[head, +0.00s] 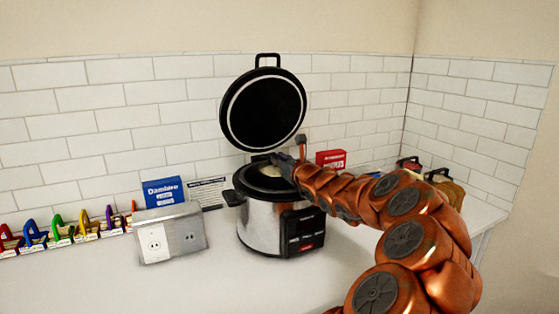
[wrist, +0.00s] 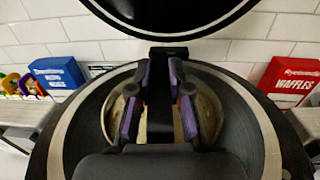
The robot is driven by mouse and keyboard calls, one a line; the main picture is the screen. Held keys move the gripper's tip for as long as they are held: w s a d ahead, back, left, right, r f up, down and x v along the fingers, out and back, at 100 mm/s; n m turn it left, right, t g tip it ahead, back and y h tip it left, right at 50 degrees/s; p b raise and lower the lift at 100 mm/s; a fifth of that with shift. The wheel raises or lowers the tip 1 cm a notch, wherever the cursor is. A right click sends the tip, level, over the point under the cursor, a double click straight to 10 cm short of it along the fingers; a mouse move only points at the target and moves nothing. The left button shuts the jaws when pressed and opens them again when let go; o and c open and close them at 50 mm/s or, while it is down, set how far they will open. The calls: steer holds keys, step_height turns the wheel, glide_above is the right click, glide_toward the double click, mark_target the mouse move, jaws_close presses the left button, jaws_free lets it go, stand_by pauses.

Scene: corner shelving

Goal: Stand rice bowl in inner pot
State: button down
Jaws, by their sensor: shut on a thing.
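The rice cooker (head: 262,222) stands on the counter with its round black lid (head: 263,110) raised against the tiled wall. Its dark inner pot (wrist: 92,120) opens upward and surrounds my gripper in the wrist view. My gripper (wrist: 160,105) points down into the pot opening, its purple-padded fingers close together. The pale beige rice bowl (wrist: 207,116) shows on both sides of the fingers, within the pot's outline, and my gripper is shut on it. In the head view the bowl (head: 270,170) is a small pale patch at the opening. Whether it touches the pot's bottom is hidden.
A red waffle box (head: 331,158) is behind right. The front left counter is clear.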

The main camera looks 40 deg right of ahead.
steer(key=shift+f+b, duration=0.4)
steer(key=shift+f, duration=0.05)
steer(key=c, duration=1.2)
jaws_free()
steer(key=shift+a+f, duration=0.1)
steer(key=shift+f, duration=0.05)
steer(key=shift+o, duration=0.5)
steer(key=shift+f, duration=0.1)
steer(key=shift+r+p, duration=0.5)
steer(key=shift+p, duration=0.15)
steer(key=b+v, duration=0.1)
steer(key=v, duration=1.1)
steer(key=shift+r+b, duration=0.3)
steer(key=shift+r, duration=0.15)
